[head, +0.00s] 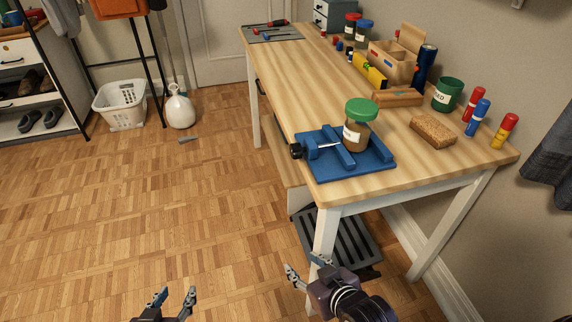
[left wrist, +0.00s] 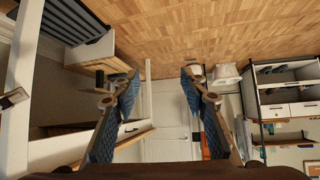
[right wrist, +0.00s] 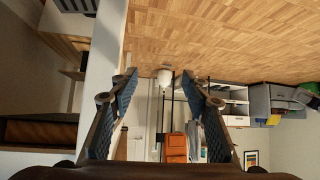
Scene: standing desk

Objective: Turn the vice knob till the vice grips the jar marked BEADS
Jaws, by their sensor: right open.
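The blue vice (head: 345,154) sits at the near left corner of the wooden desk. Its dark knob (head: 296,151) sticks out past the desk's left edge. A jar with a green lid (head: 358,128) and a white label stands upright in the vice, by the jaws; the label is too small to read, and I cannot tell if the jaws touch it. My left gripper (head: 176,300) is open and empty, low over the floor at the bottom of the head view. My right gripper (head: 307,270) is open and empty, below the desk's near corner. Neither touches the vice.
A sanding block (head: 432,130), a green tin (head: 447,94) and several coloured markers (head: 478,113) stand right of the vice. A wooden caddy (head: 390,62) is farther back. The desk's white leg (head: 325,232) is close to my right gripper.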

